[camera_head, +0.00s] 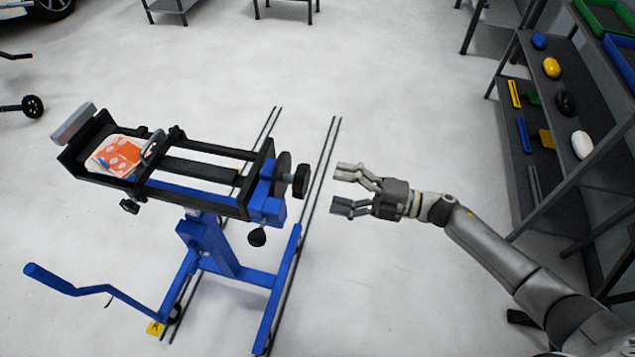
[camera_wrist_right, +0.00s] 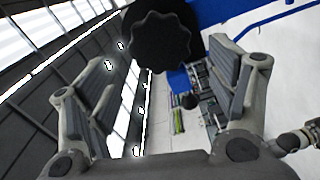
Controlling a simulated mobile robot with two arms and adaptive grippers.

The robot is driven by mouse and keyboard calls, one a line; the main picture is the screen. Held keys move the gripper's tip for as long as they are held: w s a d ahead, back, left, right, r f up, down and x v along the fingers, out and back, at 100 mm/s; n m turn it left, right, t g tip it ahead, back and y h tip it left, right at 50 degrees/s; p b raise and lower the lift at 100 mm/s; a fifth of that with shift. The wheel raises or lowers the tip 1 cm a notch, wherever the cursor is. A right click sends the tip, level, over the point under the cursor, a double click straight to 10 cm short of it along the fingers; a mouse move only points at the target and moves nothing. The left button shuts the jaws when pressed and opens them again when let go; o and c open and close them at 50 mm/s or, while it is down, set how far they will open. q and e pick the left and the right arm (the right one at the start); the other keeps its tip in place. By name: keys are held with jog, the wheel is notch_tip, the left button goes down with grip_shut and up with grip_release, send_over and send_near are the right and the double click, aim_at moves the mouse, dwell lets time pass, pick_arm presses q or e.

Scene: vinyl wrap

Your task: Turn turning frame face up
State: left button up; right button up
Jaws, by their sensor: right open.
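The turning frame (camera_head: 196,168) is a black rectangular frame on a blue stand (camera_head: 215,245), in the left half of the head view. An orange and white piece (camera_head: 117,155) lies at its left end. A black knob (camera_head: 300,181) sticks out at its right end. My right gripper (camera_head: 346,190) is open and empty, just right of the knob and apart from it. In the right wrist view the scalloped black knob (camera_wrist_right: 158,42) appears ahead, between and beyond the open fingers (camera_wrist_right: 160,95). My left gripper is not in view.
A dark shelf rack (camera_head: 555,120) with coloured items stands at the right. Dark rails (camera_head: 318,180) run along the floor beside the stand. The pale floor between stand and rack is mostly clear.

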jog(key=shift+v, duration=1.3)
jog(key=w+d+f+m+t+h, duration=0.2)
jog(key=d+f+m+t+h, duration=0.15)
jog(key=f+m, duration=0.3)
jog(key=w+d+f+m+t+h, duration=0.1)
jog(key=d+f+m+t+h, duration=0.25)
jog(key=f+m, duration=0.35)
jog(key=s+d+f+m+g+h, duration=0.1)
jog(key=s+d+f+m+h, duration=0.25)
jog(key=f, duration=0.55)
jog(key=s+d+f+m+g+h, duration=0.1)
jog(key=s+d+f+m+h, duration=0.15)
jog(key=s+f, duration=0.4)
jog(key=s+d+f+m+g+h, duration=0.2)
jog(key=s+f+m+g+h, duration=0.15)
jog(key=s+f, duration=1)
jog(key=s+a+f+m+g, duration=0.1)
jog(key=s+f+m+g, duration=0.1)
jog(key=s, duration=0.8)
jog(key=s+a+f+m+g, duration=0.1)
jog(key=s+f+g, duration=0.3)
jog(key=s, duration=0.7)
jog(key=shift+s+a+m+h, duration=0.25)
jog(key=shift+m+h, duration=0.1)
jog(key=shift+m, duration=0.45)
